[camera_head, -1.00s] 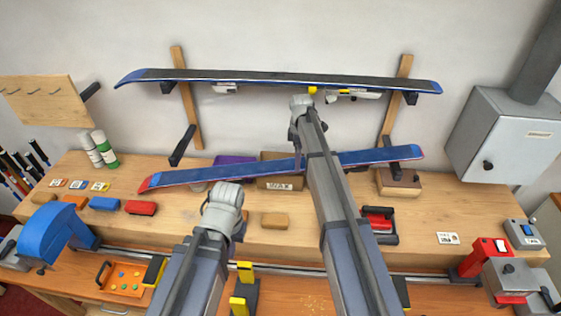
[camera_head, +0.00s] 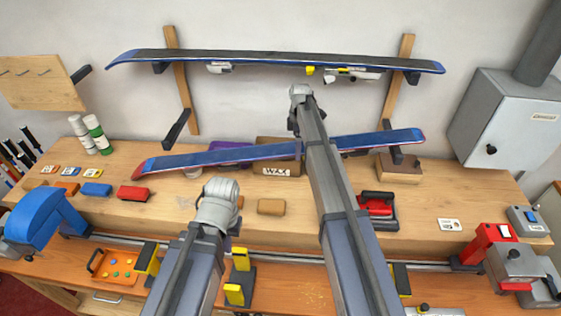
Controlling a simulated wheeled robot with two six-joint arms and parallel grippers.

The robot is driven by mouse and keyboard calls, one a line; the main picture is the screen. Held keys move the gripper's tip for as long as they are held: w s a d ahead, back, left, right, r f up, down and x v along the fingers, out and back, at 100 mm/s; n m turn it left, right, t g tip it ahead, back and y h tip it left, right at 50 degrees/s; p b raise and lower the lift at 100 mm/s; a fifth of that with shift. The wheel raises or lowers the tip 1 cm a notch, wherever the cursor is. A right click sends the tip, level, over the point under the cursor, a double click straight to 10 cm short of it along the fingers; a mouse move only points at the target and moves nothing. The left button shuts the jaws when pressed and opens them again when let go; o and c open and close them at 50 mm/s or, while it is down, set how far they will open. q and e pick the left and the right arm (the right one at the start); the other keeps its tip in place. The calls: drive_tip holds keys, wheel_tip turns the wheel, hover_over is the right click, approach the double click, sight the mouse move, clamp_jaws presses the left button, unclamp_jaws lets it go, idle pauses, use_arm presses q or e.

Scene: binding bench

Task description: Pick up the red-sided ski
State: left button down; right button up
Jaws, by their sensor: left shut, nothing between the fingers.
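The red-sided ski (camera_head: 235,155) is blue on top with red along its edge and at its ends. It hangs slantwise over the back of the bench, left end lower and nearer. Its right end lies by the lower right rack arm (camera_head: 391,148); its left end is clear of the lower left rack arm (camera_head: 177,130). My left gripper (camera_head: 220,192) is shut and empty, in front of and below the ski.
A second, blue-edged ski (camera_head: 270,61) lies on the upper rack arms. Yellow-jawed vises (camera_head: 240,290) stand in front.

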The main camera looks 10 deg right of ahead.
use_arm(q)
drive_tip(key=shift+f, duration=0.3)
use_arm(e)
drive_tip(key=shift+f, duration=0.3)
use_arm(q)
wheel_tip(320, 180, down, 5)
drive_tip(key=b, duration=0.5)
drive_tip(key=shift+f, duration=0.1)
use_arm(e)
wheel_tip(320, 180, down, 5)
drive_tip(key=shift+d+f, duration=0.1)
drive_tip(key=shift+c, duration=0.2)
